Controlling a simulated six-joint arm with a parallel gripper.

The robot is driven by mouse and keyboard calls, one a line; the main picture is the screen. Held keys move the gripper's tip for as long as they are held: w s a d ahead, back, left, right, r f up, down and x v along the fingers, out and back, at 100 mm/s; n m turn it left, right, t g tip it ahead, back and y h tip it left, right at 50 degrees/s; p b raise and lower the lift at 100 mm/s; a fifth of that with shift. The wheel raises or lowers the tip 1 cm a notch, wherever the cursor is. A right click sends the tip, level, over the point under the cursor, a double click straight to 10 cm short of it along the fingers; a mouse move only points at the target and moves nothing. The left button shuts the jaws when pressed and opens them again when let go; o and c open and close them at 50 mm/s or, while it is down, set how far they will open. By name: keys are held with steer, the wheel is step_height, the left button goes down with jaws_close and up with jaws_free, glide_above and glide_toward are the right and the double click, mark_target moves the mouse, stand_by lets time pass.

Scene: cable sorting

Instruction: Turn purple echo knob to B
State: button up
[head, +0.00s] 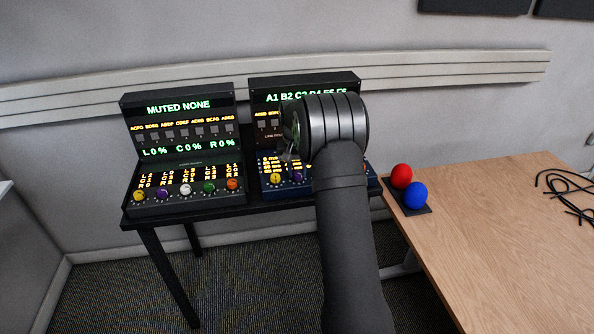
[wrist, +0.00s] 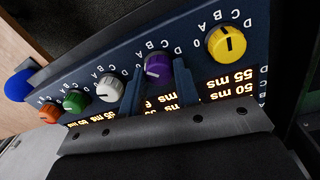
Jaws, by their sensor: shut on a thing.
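The purple knob (wrist: 157,68) is in the wrist view, on a dark blue panel with letters 0, A, B, C and D around each knob. My gripper (wrist: 158,86) is shut on it, with one finger on each side. A pale pointer mark shows on the knob's face, but which letter it points to is hard to tell. In the head view, my gripper (head: 288,155) is at the right console (head: 305,85), and my arm hides much of that console. Its purple knob (head: 297,178) shows just below my fingers.
In the wrist view a yellow knob (wrist: 226,43) is right of the purple one, and white (wrist: 109,88), green (wrist: 74,101) and orange (wrist: 50,112) knobs are left. The left console (head: 180,104) stands close by. Red (head: 401,176) and blue (head: 415,195) balls are on the wooden table (head: 480,230).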

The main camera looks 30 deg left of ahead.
steer(key=m, duration=0.4)
steer(key=shift+m, duration=0.3)
steer(key=m, duration=0.4)
steer(key=shift+g, duration=0.3)
steer(key=o, duration=1)
steer(key=shift+w, duration=0.1)
steer(key=r, duration=1.1)
steer(key=a+r, duration=0.1)
steer(key=r, duration=0.5)
steer(key=shift+r, duration=0.2)
